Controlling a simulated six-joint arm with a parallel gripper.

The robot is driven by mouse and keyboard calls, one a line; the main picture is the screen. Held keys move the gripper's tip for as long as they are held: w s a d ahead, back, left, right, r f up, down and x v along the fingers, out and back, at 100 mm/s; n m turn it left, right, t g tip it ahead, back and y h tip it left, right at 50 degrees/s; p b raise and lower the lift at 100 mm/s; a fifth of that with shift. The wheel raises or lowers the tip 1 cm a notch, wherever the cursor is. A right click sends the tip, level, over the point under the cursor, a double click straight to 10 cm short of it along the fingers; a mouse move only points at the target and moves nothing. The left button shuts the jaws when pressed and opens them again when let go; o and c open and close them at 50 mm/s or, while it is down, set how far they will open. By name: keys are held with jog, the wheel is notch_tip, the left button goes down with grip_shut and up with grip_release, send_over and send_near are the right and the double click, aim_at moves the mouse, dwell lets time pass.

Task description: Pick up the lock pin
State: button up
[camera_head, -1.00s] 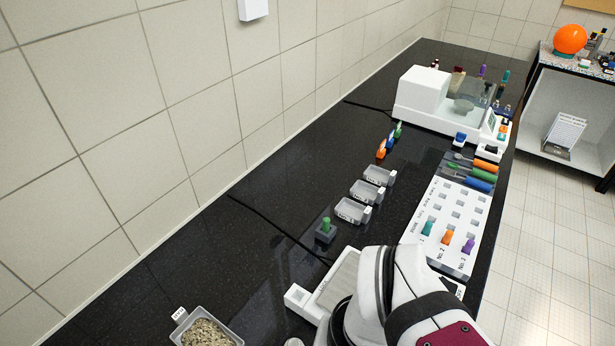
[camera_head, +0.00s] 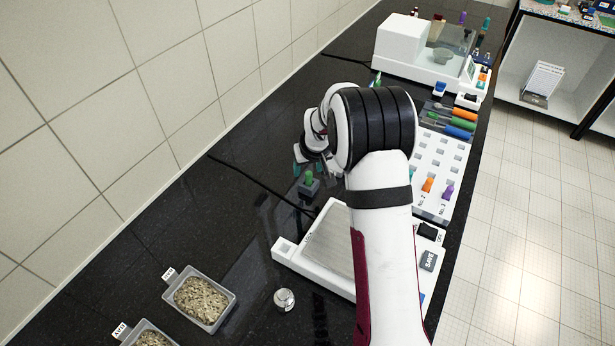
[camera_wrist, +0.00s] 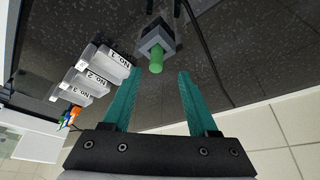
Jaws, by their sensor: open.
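The lock pin appears to be the green pin (camera_head: 309,177) standing upright in a small dark grey block (camera_head: 310,190) on the black bench. In the wrist view the green pin (camera_wrist: 156,62) points toward the camera from its grey block (camera_wrist: 155,40). My gripper (camera_wrist: 159,72) is open, with its two teal fingers apart. The pin shows between and just beyond the fingertips, and neither finger appears to touch it. In the head view my gripper (camera_head: 308,166) is beside the pin, partly hidden by my arm.
A white scale (camera_head: 285,250) lies in front of the block. A black cable (camera_head: 250,178) runs past it. Labelled grey trays (camera_wrist: 98,65) stand to one side in the wrist view. A rack with coloured pegs (camera_head: 445,160) is at right. A tray of granules (camera_head: 203,298) is front left.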

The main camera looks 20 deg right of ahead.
aim_at(309, 173)
jog(key=x, duration=0.5)
jog(key=shift+d+f, duration=0.15)
jog(key=shift+d, duration=0.15)
grip_shut()
